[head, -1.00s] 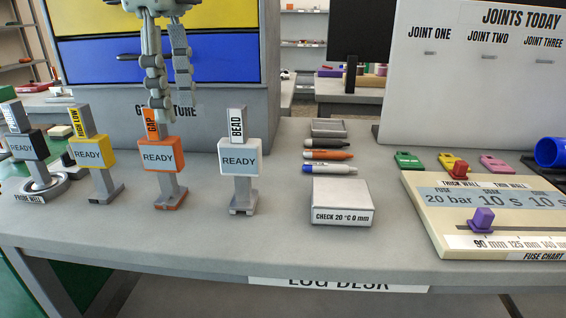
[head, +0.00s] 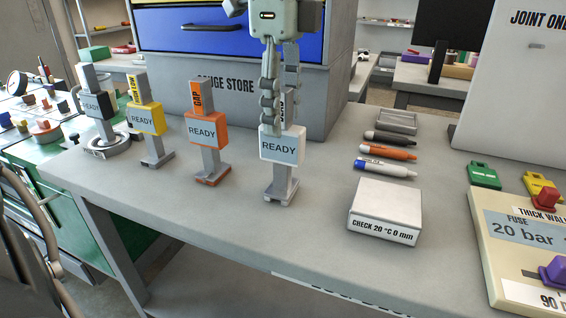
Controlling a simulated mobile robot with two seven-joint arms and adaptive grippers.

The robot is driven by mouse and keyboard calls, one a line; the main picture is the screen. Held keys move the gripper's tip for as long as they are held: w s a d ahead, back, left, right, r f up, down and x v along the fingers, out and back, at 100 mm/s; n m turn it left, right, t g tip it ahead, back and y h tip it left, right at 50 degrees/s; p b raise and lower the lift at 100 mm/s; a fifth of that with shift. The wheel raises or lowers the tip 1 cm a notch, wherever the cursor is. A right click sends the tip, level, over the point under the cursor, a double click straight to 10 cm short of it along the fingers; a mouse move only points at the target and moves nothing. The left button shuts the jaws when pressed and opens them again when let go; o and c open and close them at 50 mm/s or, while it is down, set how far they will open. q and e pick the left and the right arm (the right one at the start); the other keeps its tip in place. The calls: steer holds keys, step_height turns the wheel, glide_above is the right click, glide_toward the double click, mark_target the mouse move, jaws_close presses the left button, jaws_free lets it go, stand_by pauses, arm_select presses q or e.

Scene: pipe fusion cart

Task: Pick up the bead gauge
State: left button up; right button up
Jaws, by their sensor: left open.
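The bead gauge (head: 283,149) stands upright on the desk, with a white body, a READY screen, a grey foot and a white label on its upper handle. My left gripper (head: 281,115) is open and points down at that handle from above. One finger hangs in front and to the left of the handle, the other shows behind to the right. The fingers hide most of the BEAD label. I cannot tell whether either finger touches the gauge. My right gripper is out of view.
The orange gap gauge (head: 203,132), yellow high-low gauge (head: 147,118) and a black gauge (head: 97,104) stand to the left. To the right are a check block (head: 385,209), several markers (head: 388,152) and a fuse chart board (head: 497,262). The blue-fronted gauge store (head: 235,95) stands behind.

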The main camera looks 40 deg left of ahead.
arm_select(q)
steer(key=shift+f, duration=0.75)
steer(key=shift+c, duration=0.6)
jaws_close()
